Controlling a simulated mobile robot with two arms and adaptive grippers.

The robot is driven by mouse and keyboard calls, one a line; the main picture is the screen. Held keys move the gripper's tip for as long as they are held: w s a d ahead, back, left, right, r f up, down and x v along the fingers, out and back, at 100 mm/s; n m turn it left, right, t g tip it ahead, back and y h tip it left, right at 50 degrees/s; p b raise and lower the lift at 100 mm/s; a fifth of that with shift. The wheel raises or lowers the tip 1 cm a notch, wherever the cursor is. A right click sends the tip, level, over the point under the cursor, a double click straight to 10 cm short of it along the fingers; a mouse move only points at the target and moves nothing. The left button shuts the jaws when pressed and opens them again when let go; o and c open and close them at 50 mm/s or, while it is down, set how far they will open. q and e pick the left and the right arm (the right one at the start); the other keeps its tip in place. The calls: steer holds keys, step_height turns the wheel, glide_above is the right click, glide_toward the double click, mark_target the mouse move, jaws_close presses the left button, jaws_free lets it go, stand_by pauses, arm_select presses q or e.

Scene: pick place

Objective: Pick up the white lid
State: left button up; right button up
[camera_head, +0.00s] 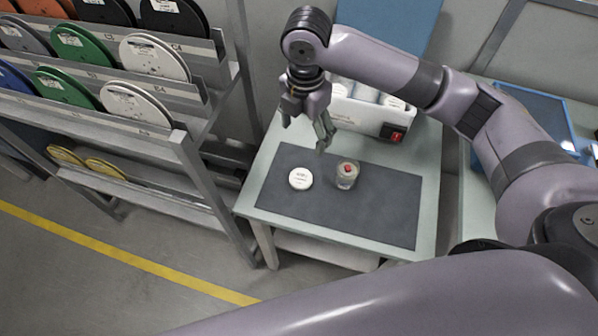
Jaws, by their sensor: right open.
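The white lid (300,178) is a round flat disc with small dark print. It lies on the dark grey mat (390,215) on the table. My right gripper (304,136) is open and empty above the back edge of the mat. It is behind the lid in the picture and apart from it. A small glass jar (347,176) with something red at its top stands on the mat just right of the lid. My left gripper is not in the picture.
A white bin (362,113) with a red switch and white round items stands at the table's back. A rack with colored spools (150,58) stands close on the left. The mat's right part is clear. A blue tray (540,115) lies at the far right.

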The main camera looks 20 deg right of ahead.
glide_above(303, 176)
step_height(303, 176, down, 10)
steer(key=shift+w+d+f+p, duration=0.1)
steer(key=shift+w+d+p, duration=0.05)
steer(key=shift+p, duration=0.2)
steer(key=shift+f, duration=0.85)
step_height(303, 176, down, 4)
steer(key=shift+f+p, duration=0.2)
steer(key=shift+p, duration=0.25)
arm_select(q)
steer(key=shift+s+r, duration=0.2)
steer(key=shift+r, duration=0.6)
arm_select(e)
steer(key=c, duration=0.8)
